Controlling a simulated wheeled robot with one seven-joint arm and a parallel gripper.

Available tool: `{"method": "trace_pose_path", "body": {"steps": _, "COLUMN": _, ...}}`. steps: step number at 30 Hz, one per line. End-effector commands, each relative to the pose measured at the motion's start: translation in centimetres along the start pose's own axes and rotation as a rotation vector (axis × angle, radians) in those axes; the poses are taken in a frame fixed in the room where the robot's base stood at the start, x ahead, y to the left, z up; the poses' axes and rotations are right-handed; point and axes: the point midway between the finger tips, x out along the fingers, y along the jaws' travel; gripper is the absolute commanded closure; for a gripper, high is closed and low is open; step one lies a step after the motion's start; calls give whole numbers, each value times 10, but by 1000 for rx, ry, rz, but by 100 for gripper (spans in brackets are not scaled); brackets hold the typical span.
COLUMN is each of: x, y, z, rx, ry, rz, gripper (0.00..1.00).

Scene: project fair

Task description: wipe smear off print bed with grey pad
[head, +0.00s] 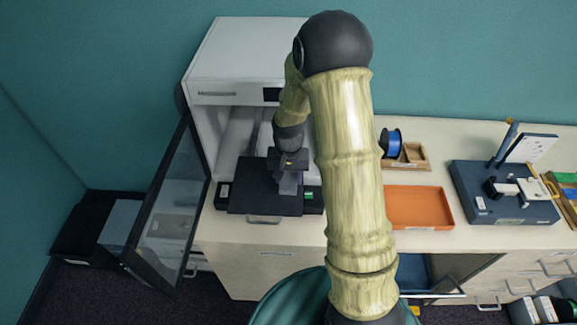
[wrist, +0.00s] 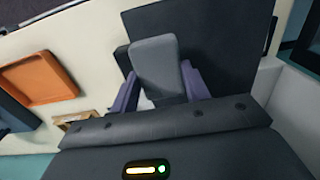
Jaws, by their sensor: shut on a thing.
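My gripper (head: 289,178) is over the back right part of the dark print bed (head: 250,192) at the white printer's open front. In the wrist view my gripper (wrist: 160,92) has its purple fingers shut on the grey pad (wrist: 157,62). The pad reaches out over the dark bed (wrist: 225,35) there. I cannot tell whether the pad touches the bed. No smear shows on the visible part of the bed; the pad and gripper hide some of it.
The white printer (head: 240,50) surrounds the bed's back, with its glass door (head: 165,215) swung open at left. An orange tray (head: 418,207), a wooden holder with a blue spool (head: 391,141) and a dark blue box device (head: 500,205) stand right on the counter (head: 470,245).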

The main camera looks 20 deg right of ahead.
Motion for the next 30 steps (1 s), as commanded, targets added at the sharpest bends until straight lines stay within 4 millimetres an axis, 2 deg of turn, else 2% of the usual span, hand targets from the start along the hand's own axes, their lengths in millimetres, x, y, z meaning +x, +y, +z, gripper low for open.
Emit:
{"method": "trace_pose_path", "body": {"steps": 1, "x": -9, "y": 0, "z": 0, "rx": 0, "ry": 1, "rz": 0, "gripper": 75}}
{"method": "trace_pose_path", "body": {"steps": 7, "x": -22, "y": 0, "z": 0, "rx": -1, "ry": 1, "rz": 0, "gripper": 75}}
{"method": "trace_pose_path", "body": {"steps": 30, "x": -22, "y": -1, "z": 0, "rx": -2, "ry": 1, "rz": 0, "gripper": 75}}
